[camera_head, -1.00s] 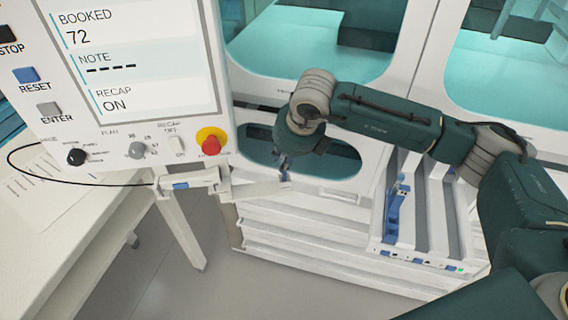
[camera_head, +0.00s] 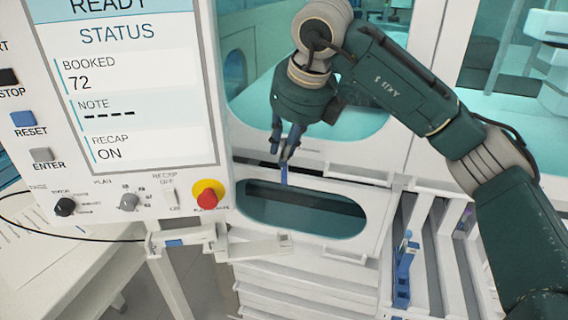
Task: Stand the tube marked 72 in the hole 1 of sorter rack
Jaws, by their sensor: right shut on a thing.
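My right gripper (camera_head: 284,156) points down in front of the white machine, near the upper edge of its lower oval opening. It is shut on a thin, blue-looking tube (camera_head: 285,176), whose lower end hangs over that opening. No mark on the tube can be read. A screen (camera_head: 135,90) at the left reads READY, BOOKED 72, RECAP ON. No numbered hole shows, and I cannot tell which part is the sorter rack. My left gripper is not in view.
A white tray with grey lanes (camera_head: 432,265) stands at the lower right, with a blue upright part (camera_head: 403,270) in it. A red knob (camera_head: 208,197) and a white bracket arm (camera_head: 255,246) sit by the panel. White ledges (camera_head: 290,285) lie below the opening.

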